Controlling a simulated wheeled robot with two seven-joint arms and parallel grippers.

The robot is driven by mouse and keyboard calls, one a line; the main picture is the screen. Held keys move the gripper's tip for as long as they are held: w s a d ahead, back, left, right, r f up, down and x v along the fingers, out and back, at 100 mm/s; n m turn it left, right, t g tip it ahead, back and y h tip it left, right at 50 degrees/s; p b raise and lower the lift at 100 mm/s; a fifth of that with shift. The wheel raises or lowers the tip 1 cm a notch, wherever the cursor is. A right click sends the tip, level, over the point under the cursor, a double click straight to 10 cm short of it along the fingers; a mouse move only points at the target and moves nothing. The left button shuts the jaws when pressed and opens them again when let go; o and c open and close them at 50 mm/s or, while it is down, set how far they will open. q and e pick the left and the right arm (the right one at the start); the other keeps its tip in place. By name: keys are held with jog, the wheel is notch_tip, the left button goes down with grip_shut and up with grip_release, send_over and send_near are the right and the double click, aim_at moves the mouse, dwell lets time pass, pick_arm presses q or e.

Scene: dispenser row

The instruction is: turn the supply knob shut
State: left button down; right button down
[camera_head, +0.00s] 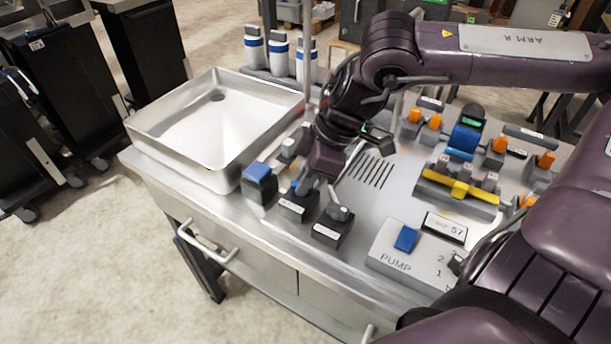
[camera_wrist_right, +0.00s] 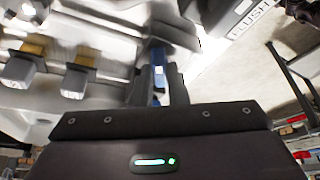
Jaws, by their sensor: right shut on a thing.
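My right gripper (camera_head: 304,186) reaches down from the upper right to a row of dark labelled boxes along the bench's front edge. Its jaws are shut on a blue knob (camera_head: 296,187) on the middle box (camera_head: 292,207), and the fingers partly hide it. In the right wrist view, the blue knob (camera_wrist_right: 159,72) shows between the fingers (camera_wrist_right: 160,92). My left gripper is not in view.
A box with a blue top (camera_head: 258,186) and one with a grey knob (camera_head: 331,231) flank the held knob closely. A steel sink (camera_head: 165,150) lies left. White bottles (camera_head: 279,57) stand behind.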

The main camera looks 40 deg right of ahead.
jog(key=m+h, duration=0.1)
jog(key=m, duration=0.2)
jog(key=m+t, duration=0.1)
jog(key=m, duration=0.1)
jog(key=shift+s+a+m+h, duration=0.1)
jog(key=shift+m+h, duration=0.3)
jog(key=shift+m, duration=0.3)
jog(key=c, duration=1.4)
grip_release()
jog(key=shift+c, duration=0.2)
jog(key=v, duration=0.7)
jog(key=shift+s+r+p, duration=0.25)
jog(key=shift+r+p, duration=0.1)
